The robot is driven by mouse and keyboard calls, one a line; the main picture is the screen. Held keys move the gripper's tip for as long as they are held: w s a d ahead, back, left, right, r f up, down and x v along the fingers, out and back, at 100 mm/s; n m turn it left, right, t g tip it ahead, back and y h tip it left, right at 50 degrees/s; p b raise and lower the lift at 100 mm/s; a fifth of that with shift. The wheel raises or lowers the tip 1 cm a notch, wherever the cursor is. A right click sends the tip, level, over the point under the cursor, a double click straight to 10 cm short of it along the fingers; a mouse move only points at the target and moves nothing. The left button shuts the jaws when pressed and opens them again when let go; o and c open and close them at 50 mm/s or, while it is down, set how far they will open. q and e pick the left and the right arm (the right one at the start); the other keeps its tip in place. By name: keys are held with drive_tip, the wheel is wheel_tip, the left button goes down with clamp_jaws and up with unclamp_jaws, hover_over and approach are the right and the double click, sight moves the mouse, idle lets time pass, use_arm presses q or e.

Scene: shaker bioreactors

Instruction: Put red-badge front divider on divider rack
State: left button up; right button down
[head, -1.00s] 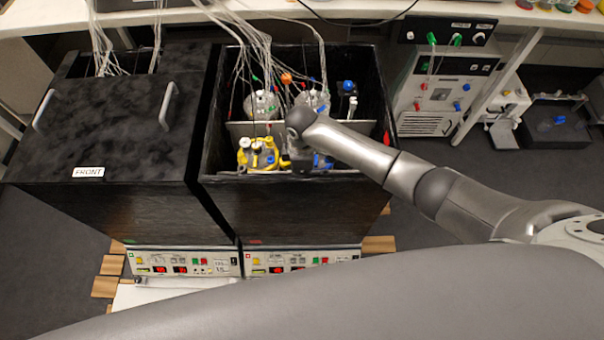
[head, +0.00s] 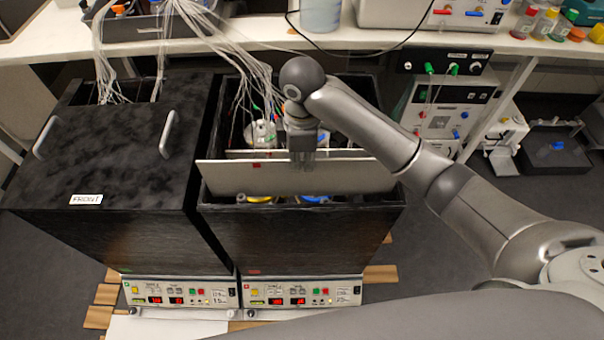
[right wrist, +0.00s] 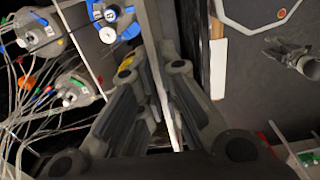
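The front divider (head: 235,178), a flat pale grey panel with a small red badge near its top edge, is raised above the open right-hand black box (head: 290,235), roughly level. My right gripper (head: 303,160) points down and is shut on the divider's upper edge near its middle. In the right wrist view the panel (right wrist: 165,85) shows edge-on between the fingers. My left gripper is not in view. I cannot make out a divider rack in these frames.
Another pale divider (head: 240,153) stands in the box behind the raised one, with tubed vessels (head: 260,133) around it. A closed black box (head: 110,140) marked FRONT stands at left. A white bench (head: 260,42) runs behind, and a white pump unit (head: 440,110) is at right.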

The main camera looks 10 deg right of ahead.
wheel_tip(320, 180, up, 8)
drive_tip(key=shift+p, duration=0.85)
drive_tip(key=shift+r+p, duration=0.95)
drive_tip(key=shift+p, duration=0.3)
drive_tip(key=shift+f, duration=0.15)
drive_tip(key=shift+s+f, duration=0.1)
